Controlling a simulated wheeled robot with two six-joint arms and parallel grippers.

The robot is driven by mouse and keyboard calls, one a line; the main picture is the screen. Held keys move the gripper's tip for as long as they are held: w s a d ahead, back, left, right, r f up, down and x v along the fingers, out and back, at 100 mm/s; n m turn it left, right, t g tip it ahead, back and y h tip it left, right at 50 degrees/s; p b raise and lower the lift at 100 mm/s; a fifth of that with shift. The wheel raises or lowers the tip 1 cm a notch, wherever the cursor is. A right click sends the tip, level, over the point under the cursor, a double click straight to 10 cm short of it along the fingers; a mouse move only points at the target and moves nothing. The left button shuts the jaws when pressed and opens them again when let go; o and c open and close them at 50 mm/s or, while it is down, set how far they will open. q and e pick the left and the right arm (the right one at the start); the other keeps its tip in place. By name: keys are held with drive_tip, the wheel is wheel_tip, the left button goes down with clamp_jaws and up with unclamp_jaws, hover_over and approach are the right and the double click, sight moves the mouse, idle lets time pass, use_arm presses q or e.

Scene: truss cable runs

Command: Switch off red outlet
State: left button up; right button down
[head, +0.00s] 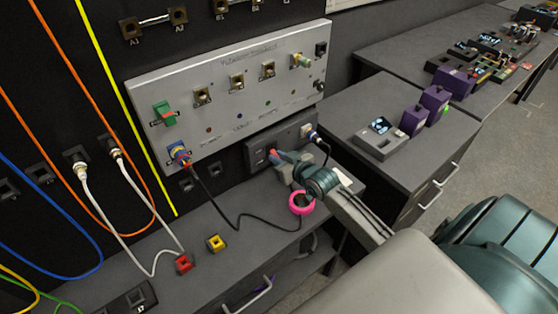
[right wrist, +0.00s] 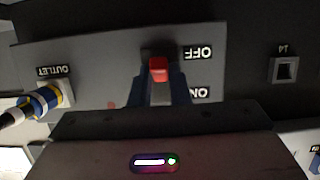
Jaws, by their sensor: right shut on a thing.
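The outlet box (head: 256,158) is a dark grey panel low on the wall, below the silver panel. My left gripper is out of view.
A silver panel (head: 225,90) with several connectors is above. A black cable (head: 235,222) droops over the grey bench. A pink ring (head: 302,202) shows just below my right gripper. Red (head: 184,263) and yellow (head: 216,243) blocks are on the bench. A grey cabinet stands at right.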

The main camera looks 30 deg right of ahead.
drive_tip(key=shift+f, duration=0.1)
drive_tip(key=c, duration=1.4)
unclamp_jaws()
drive_tip(key=shift+o, duration=0.2)
drive_tip(key=shift+s, duration=0.1)
drive_tip(key=v, duration=1)
drive_tip(key=shift+s, duration=0.35)
